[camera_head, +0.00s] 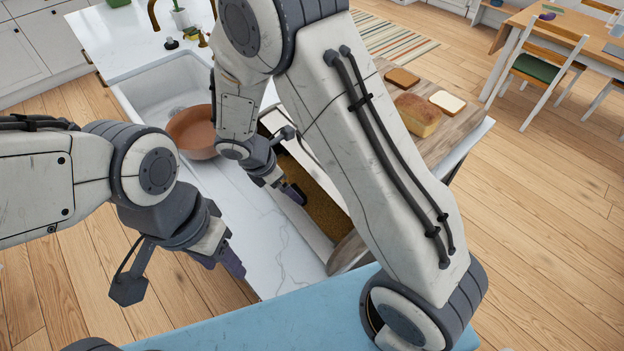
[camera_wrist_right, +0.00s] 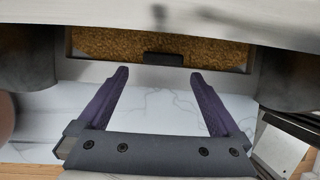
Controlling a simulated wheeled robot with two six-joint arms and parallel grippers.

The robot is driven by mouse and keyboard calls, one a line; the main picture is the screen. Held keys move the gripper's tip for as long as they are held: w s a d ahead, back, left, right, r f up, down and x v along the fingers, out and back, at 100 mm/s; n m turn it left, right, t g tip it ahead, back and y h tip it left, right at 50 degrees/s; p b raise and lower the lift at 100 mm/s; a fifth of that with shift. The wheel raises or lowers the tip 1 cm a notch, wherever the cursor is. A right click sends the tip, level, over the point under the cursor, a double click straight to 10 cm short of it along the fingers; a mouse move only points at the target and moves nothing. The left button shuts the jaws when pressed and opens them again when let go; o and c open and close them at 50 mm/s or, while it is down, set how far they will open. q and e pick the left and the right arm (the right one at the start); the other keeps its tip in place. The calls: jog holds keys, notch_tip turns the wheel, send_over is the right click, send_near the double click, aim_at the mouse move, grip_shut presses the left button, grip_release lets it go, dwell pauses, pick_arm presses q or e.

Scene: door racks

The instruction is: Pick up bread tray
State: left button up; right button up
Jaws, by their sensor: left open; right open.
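A long pale-rimmed tray with a golden-brown grainy inside (camera_head: 318,188) lies on the white counter, partly hidden by my right arm. It seems to be the bread tray. In the right wrist view its brown inside (camera_wrist_right: 110,45) shows beyond my fingertips, with a small dark block at its near edge. My right gripper (camera_head: 293,192) is open at the tray's left side; its purple fingers (camera_wrist_right: 157,78) have nothing between them and point towards the tray. My left gripper (camera_head: 228,262) hangs by the counter's left edge, apart from the tray.
A wooden board (camera_head: 455,122) carries a loaf (camera_head: 417,115) and slices of bread to the right. A blue surface (camera_head: 270,325) is in front. Counter room (camera_head: 260,230) is clear left of the tray.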

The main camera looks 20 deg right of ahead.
jog(key=p+x, duration=0.1)
jog(key=x, duration=0.5)
jog(key=shift+s+d+f, duration=0.1)
jog(key=shift+d+f, duration=0.05)
jog(key=shift+d, duration=0.1)
jog(key=c, duration=1.5)
